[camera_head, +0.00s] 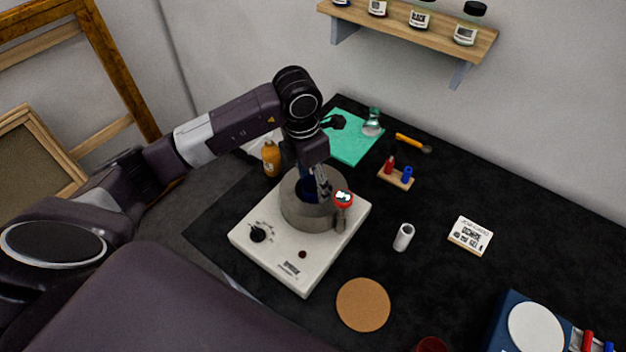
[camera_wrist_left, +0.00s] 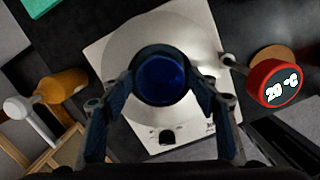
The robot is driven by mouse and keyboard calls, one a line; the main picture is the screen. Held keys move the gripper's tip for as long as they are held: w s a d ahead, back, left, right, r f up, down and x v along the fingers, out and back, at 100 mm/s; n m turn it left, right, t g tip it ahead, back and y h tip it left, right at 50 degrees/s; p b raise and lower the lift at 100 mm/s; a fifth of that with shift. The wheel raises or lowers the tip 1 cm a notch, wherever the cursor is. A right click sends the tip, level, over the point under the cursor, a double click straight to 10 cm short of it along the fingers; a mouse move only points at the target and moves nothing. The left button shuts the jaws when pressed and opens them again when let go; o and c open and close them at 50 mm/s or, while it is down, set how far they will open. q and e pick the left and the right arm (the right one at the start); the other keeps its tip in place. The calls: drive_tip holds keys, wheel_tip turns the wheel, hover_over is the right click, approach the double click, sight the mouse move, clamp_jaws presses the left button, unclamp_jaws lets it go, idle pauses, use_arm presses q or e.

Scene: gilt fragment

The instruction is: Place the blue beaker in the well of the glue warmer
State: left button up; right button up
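The blue beaker (camera_head: 308,187) is down inside the round grey well of the glue warmer (camera_head: 262,222), with only its upper inside showing. In the left wrist view the blue beaker (camera_wrist_left: 162,80) lies centred within the well's ring, looking upright. My left gripper (camera_head: 314,184) points down into the well. In the wrist view the fingers of my left gripper (camera_wrist_left: 163,88) stand on either side of the beaker, close to its rim; whether they press on it I cannot tell. My right gripper is not in view.
A red-rimmed temperature display (camera_head: 343,198) stands at the well's right side. An amber bottle (camera_head: 271,158) is behind left. A white cylinder (camera_head: 403,237), a cork disc (camera_head: 363,305) and a small rack (camera_head: 396,179) lie to the right. Black table is clear between them.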

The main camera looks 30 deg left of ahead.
use_arm(q)
drive_tip(key=shift+r, duration=0.5)
wheel_tip(320, 180, up, 11)
drive_tip(key=s+b, duration=0.1)
drive_tip(key=b, duration=0.2)
drive_tip(key=shift+s+a+r, duration=0.15)
drive_tip(key=shift+a, duration=0.2)
